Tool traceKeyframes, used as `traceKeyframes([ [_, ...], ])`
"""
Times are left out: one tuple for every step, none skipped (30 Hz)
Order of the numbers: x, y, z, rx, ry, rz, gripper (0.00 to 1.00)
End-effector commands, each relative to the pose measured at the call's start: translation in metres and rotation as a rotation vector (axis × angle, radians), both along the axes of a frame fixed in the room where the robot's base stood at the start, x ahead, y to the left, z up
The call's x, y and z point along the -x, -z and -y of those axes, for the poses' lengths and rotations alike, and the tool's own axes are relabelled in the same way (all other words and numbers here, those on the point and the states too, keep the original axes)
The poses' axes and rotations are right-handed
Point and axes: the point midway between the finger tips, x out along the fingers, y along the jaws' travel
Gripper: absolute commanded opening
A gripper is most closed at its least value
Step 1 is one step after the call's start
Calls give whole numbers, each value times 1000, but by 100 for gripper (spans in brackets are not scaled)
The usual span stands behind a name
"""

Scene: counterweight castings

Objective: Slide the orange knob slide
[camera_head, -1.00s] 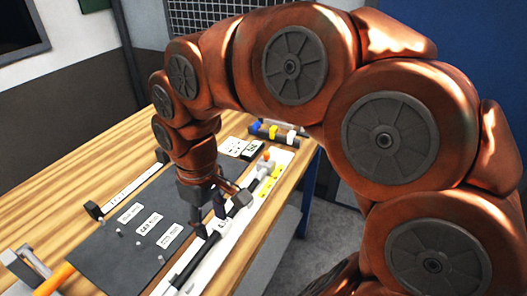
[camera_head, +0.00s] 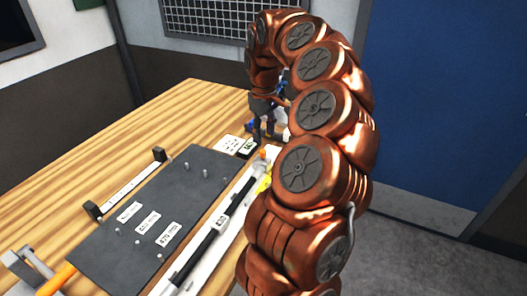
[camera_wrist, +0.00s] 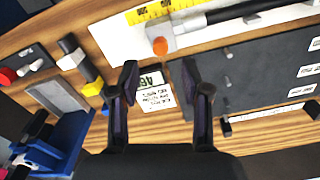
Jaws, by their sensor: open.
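An orange knob (camera_wrist: 160,46) sits on a small grey block at the end of a black rod with a light section, along a white strip (camera_wrist: 112,38). In the head view the knob (camera_head: 264,153) shows small at the strip's far end, just left of my arm. My gripper (camera_wrist: 160,68) is open and empty in the wrist view. Its two fingertips appear on either side of the knob's line, below the knob in the picture; I cannot tell their height above the table. In the head view my gripper (camera_head: 263,130) hangs over the far end of the table, beyond the knob.
A printed card (camera_wrist: 153,97) lies between my fingers in the wrist view. A blue fixture (camera_wrist: 62,145) and red and yellow tipped parts stand left. A dark plate (camera_head: 150,215) with pegs and labels lies on the wooden table (camera_head: 60,180). An orange handle (camera_head: 57,278) is at lower left.

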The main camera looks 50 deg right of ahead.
Motion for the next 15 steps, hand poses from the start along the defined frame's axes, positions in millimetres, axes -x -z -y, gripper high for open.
traceKeyframes([
  [0,3,1,0,1,-2,47],
  [0,5,1,0,0,-2,47],
  [0,8,1,1,0,-1,47],
  [0,11,0,1,0,-1,47],
  [0,15,0,0,-1,-1,47],
  [0,20,-1,-1,-3,-2,47],
  [1,24,-1,-2,-4,-3,47],
  [1,28,-1,-2,-2,-4,47],
  [1,34,-1,-2,0,-3,47],
  [0,38,-1,-2,0,-1,47],
  [0,42,-1,-1,-1,0,47],
  [0,47,-1,-1,-2,-1,47],
  [1,51,-1,-2,-3,-2,47],
  [1,55,-1,-2,-2,-4,47],
  [1,59,-1,-2,-1,-5,47],
])
